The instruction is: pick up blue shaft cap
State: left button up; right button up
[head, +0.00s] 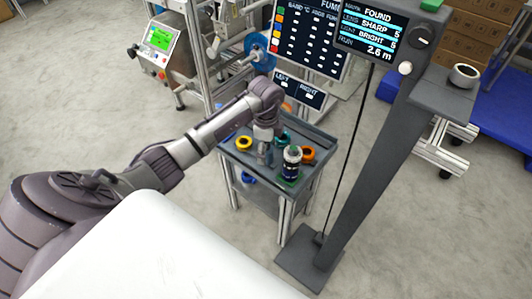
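I cannot single out the blue shaft cap with certainty. A blue round piece (256,47) sits on the machine's side at the back, and a small blue item (249,179) shows below the cart's top. On the grey cart (318,134) lie a yellow ring (243,143), an orange ring (308,154) and a teal ring (283,138), partly hidden by my arm. My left gripper (265,157) points down over the cart top, between the yellow ring and a dark canister (291,164). Its fingers are too small to read. My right gripper is out of view.
A dark post (370,165) with a display (370,30) stands right of the cart, with a shelf bearing a grey ring (464,75). A LEFT/RIGHT sign (298,91) hangs behind the cart. Boxes (470,35) stand at the back right. The floor at lower right is clear.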

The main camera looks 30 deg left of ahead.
pick_arm(q)
jog(key=shift+f, duration=0.35)
jog(key=shift+r, duration=0.1)
jog(key=c, duration=1.4)
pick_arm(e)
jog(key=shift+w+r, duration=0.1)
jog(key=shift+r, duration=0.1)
